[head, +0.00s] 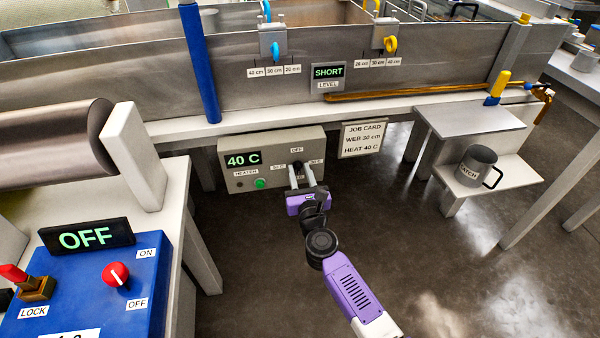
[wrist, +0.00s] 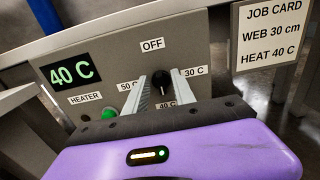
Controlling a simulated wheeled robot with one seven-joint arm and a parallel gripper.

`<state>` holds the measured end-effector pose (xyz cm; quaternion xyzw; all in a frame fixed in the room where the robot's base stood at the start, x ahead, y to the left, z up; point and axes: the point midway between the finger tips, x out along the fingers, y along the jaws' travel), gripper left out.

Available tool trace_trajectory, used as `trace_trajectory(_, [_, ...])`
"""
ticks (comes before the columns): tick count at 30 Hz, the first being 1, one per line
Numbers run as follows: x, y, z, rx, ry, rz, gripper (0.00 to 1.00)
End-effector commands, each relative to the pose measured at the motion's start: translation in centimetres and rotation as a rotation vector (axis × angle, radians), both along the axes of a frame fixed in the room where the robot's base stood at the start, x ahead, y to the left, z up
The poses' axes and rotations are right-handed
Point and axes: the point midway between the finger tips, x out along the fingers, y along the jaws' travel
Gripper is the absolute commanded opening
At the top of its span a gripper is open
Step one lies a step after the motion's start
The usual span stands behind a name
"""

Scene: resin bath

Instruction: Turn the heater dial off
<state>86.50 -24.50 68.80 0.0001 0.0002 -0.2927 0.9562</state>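The heater box (head: 232,146) is a grey panel under the bath's front edge. Its display (wrist: 71,71) reads 40 C, and a green light (wrist: 109,113) sits by the HEATER label. The black dial (wrist: 162,79) has OFF above it, 50 C at left, 30 C at right and 40 C below. Its pointer is not clear to me. My gripper (wrist: 159,88) is in front of the dial, its two grey fingers apart on either side of it. I cannot tell whether they touch it. In the head view, my gripper (head: 299,174) partly covers the dial's lower side.
A job card (head: 362,138) reading WEB 30 cm, HEAT 40 C hangs right of the box. A blue control box (head: 85,290) with a red knob stands at lower left. A grey mug (head: 477,167) sits on a low shelf at right.

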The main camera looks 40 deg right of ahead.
Motion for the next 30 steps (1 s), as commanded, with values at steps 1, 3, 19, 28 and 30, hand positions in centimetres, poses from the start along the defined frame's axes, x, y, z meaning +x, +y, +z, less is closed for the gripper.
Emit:
trace_trajectory(1, [-0.01,0.01,0.0,0.0,0.0,0.0,0.31])
trace_trajectory(3, [-0.02,0.01,0.0,0.0,0.0,0.0,0.21])
trace_trajectory(19, [-0.02,0.05,0.07,-0.022,0.015,0.0,0.0])
trace_trajectory(28, [0.1,0.22,0.16,-0.161,0.109,0.001,0.0])
trace_trajectory(30, [0.13,0.27,0.2,-0.21,0.142,0.002,0.0])
